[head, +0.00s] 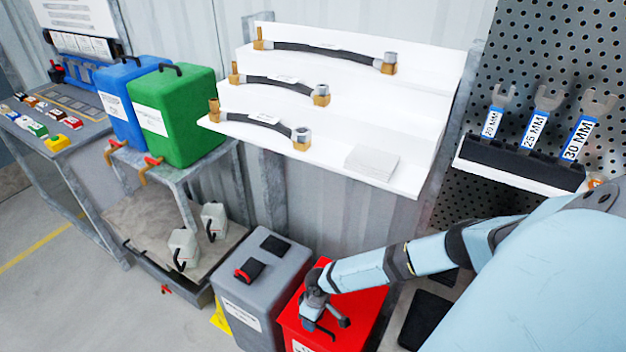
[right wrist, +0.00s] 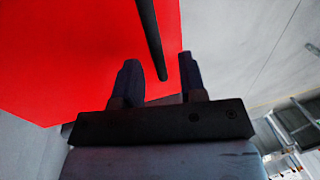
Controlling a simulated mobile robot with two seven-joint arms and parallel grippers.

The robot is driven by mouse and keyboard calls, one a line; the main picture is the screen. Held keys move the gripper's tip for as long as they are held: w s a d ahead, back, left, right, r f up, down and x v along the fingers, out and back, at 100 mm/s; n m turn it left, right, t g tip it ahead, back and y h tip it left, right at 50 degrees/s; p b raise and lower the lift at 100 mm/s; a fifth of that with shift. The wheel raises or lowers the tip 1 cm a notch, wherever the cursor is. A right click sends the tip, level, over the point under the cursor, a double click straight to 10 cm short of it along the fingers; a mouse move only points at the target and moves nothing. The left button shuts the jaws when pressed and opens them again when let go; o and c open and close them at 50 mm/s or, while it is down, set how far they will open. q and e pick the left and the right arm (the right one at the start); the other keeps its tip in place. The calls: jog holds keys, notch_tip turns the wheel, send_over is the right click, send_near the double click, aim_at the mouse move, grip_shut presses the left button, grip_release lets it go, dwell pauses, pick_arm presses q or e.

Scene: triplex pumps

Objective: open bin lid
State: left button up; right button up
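The red bin (head: 365,298) stands at the bottom centre of the head view, its red lid partly covered by my right arm. My right gripper (head: 320,318) is over the lid and points down at it. In the right wrist view, a thin black bar (right wrist: 150,38), which looks like the lid's handle, runs against the red surface (right wrist: 95,50). Its lower end lies between the two spread dark fingers (right wrist: 160,68), with gaps on both sides. The lid looks closed. My left gripper is not in view.
A grey bin (head: 262,292) with black fittings on top stands just left of the red bin. A white hose shelf (head: 330,150) and a wrench rack (head: 520,165) are behind. Blue (head: 120,85) and green (head: 185,120) containers stand on a bench at left.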

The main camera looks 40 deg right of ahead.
jog(key=shift+c, duration=0.2)
grip_shut()
